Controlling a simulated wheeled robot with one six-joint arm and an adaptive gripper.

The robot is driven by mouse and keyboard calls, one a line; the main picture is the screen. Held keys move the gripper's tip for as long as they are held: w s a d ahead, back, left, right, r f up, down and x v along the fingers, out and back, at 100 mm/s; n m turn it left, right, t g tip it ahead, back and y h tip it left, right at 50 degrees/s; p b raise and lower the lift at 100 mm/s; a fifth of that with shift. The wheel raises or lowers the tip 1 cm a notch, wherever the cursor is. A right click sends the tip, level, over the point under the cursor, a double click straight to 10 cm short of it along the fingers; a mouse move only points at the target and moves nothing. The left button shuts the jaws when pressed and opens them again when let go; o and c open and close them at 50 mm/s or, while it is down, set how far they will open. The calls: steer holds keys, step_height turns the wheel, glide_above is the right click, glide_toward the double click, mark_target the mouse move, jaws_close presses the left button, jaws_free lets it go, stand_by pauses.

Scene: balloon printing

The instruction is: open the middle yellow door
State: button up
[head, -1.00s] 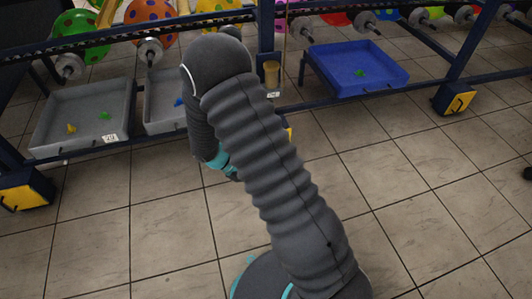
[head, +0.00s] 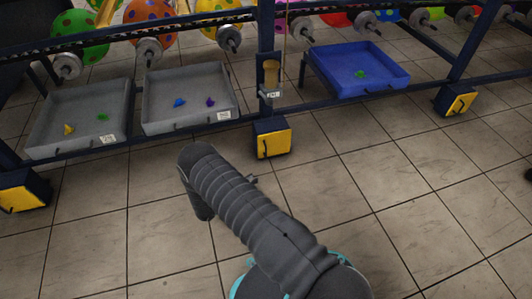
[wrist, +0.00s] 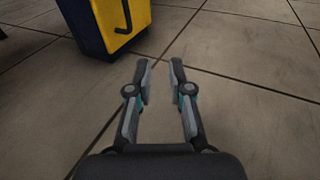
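The middle yellow door (head: 274,143) is the front of a small navy box at the foot of the rack's middle post. It looks closed and has a small dark handle. A yellow door with a dark hooked handle (wrist: 122,18) shows at the top left of the wrist view; it appears to be the same one, with its upper part cut off. My gripper (wrist: 159,65) is open and empty, its two fingers a little apart over the floor, below and right of the door and not touching it. In the head view my arm hides the gripper.
Similar yellow-fronted boxes stand at the rack's left foot (head: 25,196) and right foot (head: 461,104). Grey trays (head: 75,146) and a blue tray (head: 362,92) with small balloons sit on the low rack. The tiled floor (head: 400,180) in front is clear.

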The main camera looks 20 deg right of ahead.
mark_target(266, 152)
steer(key=w+a+r+n+t, duration=0.1)
steer(key=w+a+r+t, duration=0.1)
steer(key=w+r, duration=0.1)
steer(key=x, duration=1.4)
steer(key=shift+d+b, duration=0.15)
steer(key=shift+b, duration=0.2)
jaws_close()
